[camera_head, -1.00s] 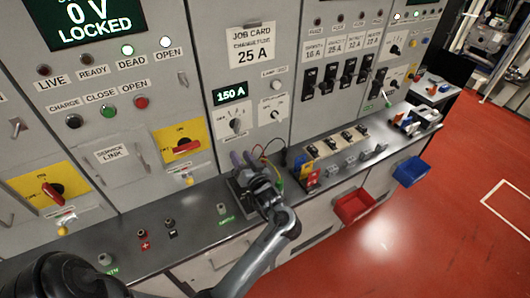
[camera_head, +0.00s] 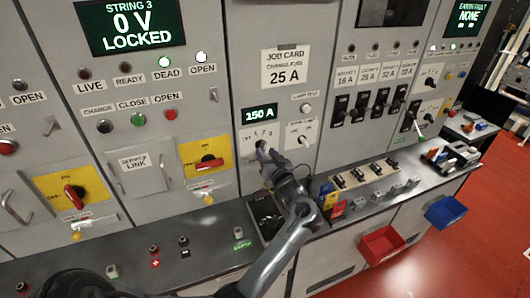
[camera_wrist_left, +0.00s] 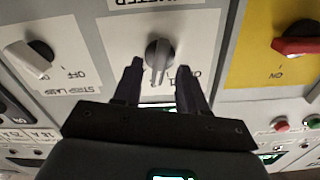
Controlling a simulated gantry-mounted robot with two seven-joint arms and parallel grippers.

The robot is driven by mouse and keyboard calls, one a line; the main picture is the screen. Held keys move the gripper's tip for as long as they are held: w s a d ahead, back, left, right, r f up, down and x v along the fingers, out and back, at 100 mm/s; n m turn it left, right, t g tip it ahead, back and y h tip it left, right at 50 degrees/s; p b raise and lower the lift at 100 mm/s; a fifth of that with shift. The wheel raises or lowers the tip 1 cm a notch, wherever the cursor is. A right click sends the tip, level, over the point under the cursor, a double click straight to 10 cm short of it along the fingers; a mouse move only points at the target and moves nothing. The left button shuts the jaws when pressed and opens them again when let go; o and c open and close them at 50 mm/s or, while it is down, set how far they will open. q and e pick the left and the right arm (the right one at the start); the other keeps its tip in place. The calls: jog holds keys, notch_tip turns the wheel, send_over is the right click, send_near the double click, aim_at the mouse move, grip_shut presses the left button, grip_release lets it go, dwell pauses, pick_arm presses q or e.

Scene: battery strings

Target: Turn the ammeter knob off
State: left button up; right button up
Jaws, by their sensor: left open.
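The ammeter knob (camera_wrist_left: 160,55) is a grey pointer knob on a white plate in the left wrist view, which shows the panel upside down. In the head view its plate (camera_head: 248,143) sits under the green 150 A display (camera_head: 260,113), and the gripper partly covers the knob. My left gripper (camera_wrist_left: 160,68) is open, with one dark finger on each side of the knob's pointer. I cannot tell whether either finger touches it. In the head view the left gripper (camera_head: 269,150) reaches up to the ammeter plate. My right gripper is not in view.
A lamp knob (camera_head: 299,130) sits right of the ammeter, and a red handle on a yellow plate (camera_head: 205,155) to its left. The grey bench (camera_head: 222,265) below carries a black meter box, fuse holders, and red (camera_head: 382,246) and blue (camera_head: 447,212) bins at its front.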

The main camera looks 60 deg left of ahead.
pick_arm(q)
jog(key=shift+w+a, duration=0.2)
jog(key=shift+a, duration=0.8)
jog(key=shift+c, duration=0.3)
grip_shut()
